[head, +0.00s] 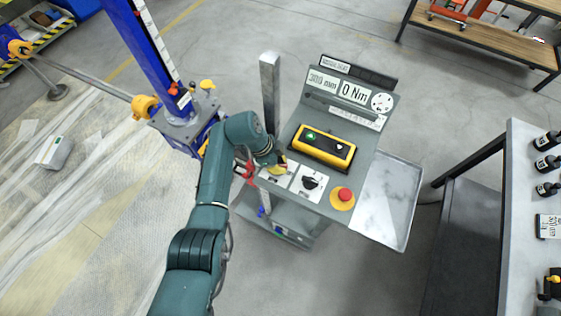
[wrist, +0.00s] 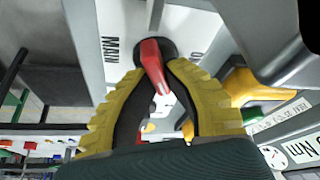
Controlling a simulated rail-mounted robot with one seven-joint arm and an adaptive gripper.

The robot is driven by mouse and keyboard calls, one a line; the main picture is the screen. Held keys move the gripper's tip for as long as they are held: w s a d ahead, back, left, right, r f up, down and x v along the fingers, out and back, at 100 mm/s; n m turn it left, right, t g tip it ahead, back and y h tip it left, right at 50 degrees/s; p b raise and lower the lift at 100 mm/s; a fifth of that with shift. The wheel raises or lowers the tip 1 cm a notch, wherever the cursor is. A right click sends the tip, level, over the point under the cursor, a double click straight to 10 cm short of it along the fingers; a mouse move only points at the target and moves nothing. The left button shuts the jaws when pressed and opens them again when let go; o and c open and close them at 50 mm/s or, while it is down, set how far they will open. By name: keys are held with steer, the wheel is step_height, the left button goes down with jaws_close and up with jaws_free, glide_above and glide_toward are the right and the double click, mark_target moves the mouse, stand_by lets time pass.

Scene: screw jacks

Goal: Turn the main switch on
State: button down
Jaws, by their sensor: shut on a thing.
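The main switch has a red handle (wrist: 153,66) on a dark round base, on a light plate marked MAIN in the wrist view. My gripper (wrist: 166,80) has two yellow ribbed fingers with dark inner sides, and they are closed in around the red handle. In the head view, my gripper (head: 279,166) is at the left front part of the control console (head: 325,206), over a white label plate (head: 272,176). It hides the switch handle there. I cannot tell the switch's on or off position for certain.
Right of my gripper are a black rotary knob (head: 310,183) and a red emergency button (head: 345,194). A yellow-framed button box (head: 323,147) sits behind them. A grey upright post (head: 270,90) stands close behind my wrist. A metal side tray (head: 388,205) is at right.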

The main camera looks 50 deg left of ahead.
steer(key=n+y+p, duration=0.1)
steer(key=n+p, duration=0.1)
steer(key=n, duration=0.1)
steer(key=shift+n+t, duration=0.3)
steer(key=shift+n, duration=0.1)
steer(key=n+y+p, duration=0.1)
steer(key=n, duration=0.2)
steer(key=shift+a+y+p, duration=0.1)
steer(key=shift+y+p, duration=0.2)
steer(key=shift+p, duration=0.1)
steer(key=n+y+p, duration=0.1)
steer(key=n, duration=0.2)
steer(key=n+y+p, duration=0.1)
steer(key=n, duration=0.1)
steer(key=shift+a+f+n, duration=0.15)
steer(key=shift+n, duration=0.25)
steer(key=c, duration=1.1)
jaws_free()
steer(key=shift+c, duration=0.2)
steer(key=shift+o, duration=0.3)
steer(key=shift+r, duration=0.2)
